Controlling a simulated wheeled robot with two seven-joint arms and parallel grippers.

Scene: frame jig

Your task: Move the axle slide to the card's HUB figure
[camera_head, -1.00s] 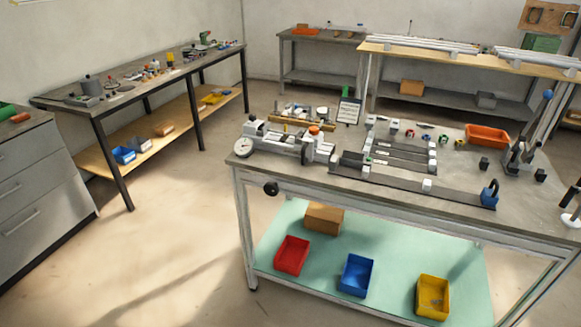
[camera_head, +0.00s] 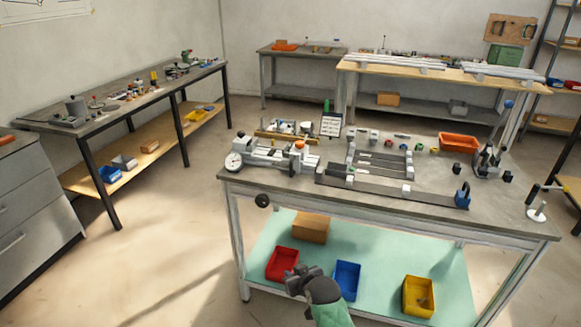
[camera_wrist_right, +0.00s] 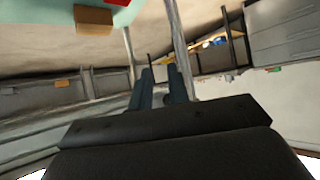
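The frame jig stands on the near workbench. Its long dark front rail (camera_head: 385,190) carries a pale block (camera_head: 406,189), and shorter rails with pale blocks (camera_head: 351,157) lie behind. I cannot tell which part is the axle slide. The card (camera_head: 331,125) stands upright at the bench's back, its HUB figure too small to read. My right gripper (camera_head: 297,280) is low in front of the bench, before the lower shelf, well apart from the jig. In the right wrist view its two fingers (camera_wrist_right: 160,72) are apart with nothing between them. My left gripper is not in view.
The bench front edge (camera_head: 385,206) lies above my right gripper. A dial gauge (camera_head: 233,161) sits at the left end, a blue clamp (camera_head: 462,197) and an orange bin (camera_head: 458,142) at right. Red (camera_head: 281,263), blue (camera_head: 346,279) and yellow (camera_head: 418,296) bins stand on the lower shelf.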

